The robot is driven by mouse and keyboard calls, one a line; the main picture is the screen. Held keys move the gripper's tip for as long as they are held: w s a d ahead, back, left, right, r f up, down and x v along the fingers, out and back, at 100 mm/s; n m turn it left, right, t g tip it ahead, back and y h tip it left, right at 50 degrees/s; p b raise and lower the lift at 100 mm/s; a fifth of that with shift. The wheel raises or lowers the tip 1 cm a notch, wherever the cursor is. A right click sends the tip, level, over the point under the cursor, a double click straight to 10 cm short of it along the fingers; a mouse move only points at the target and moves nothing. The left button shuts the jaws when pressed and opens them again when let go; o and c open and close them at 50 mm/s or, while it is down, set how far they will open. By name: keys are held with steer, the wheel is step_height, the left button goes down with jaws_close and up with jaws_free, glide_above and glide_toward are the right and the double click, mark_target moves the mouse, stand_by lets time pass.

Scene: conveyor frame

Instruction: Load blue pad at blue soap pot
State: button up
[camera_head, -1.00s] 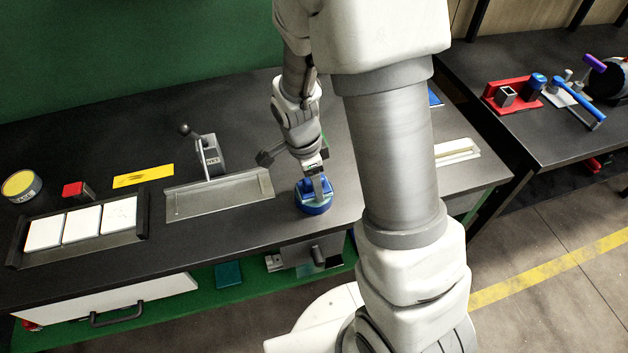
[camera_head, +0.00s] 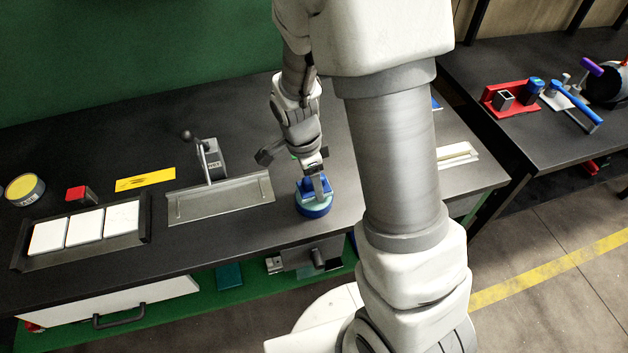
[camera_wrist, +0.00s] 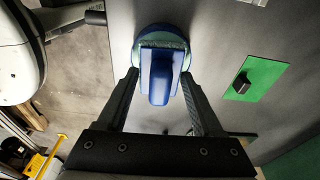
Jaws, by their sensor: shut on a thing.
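The blue soap pot (camera_head: 315,210) is a low round pot with a pale teal inside, on the dark bench near its front edge. The blue pad (camera_head: 306,187) is a block with a blue grip and is over the pot's mouth. In the wrist view the pad (camera_wrist: 158,82) lies between the two fingers, with the round pot (camera_wrist: 148,33) behind it. My gripper (camera_wrist: 160,80) is shut on the pad and points down at the pot. I cannot tell whether the pad touches the soap surface.
A metal tray (camera_head: 222,208) with an upright lever (camera_head: 210,160) is left of the pot. Further left are white tiles (camera_head: 84,228) in a rack, a red block (camera_head: 76,192), a yellow sheet (camera_head: 146,179) and a yellow-topped tin (camera_head: 24,188). Bench between tray and pot is clear.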

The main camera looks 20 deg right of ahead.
steer(key=shift+r+p, duration=1.6)
steer(key=shift+r, duration=0.9)
steer(key=n, duration=0.1)
steer(key=w+n, duration=0.1)
steer(key=n, duration=0.2)
steer(key=shift+w+f+n+t, duration=0.2)
steer(key=shift+f+n+t, duration=0.1)
steer(key=shift+n+t, duration=0.1)
steer(key=n, duration=0.2)
steer(key=w+n, duration=0.1)
steer(key=n, duration=0.1)
steer(key=shift+w+f+y, duration=0.1)
steer(key=shift+f+y, duration=0.1)
steer(key=shift+y, duration=0.1)
steer(key=n, duration=0.2)
steer(key=w+n, duration=0.1)
steer(key=n, duration=0.1)
steer(key=shift+w+f+t, duration=0.1)
steer(key=shift+f+t, duration=0.05)
steer(key=shift+t, duration=0.25)
steer(key=n, duration=0.2)
steer(key=w+n+y, duration=0.1)
steer(key=n, duration=0.1)
steer(key=shift+w+n, duration=0.2)
steer(key=shift+n, duration=0.2)
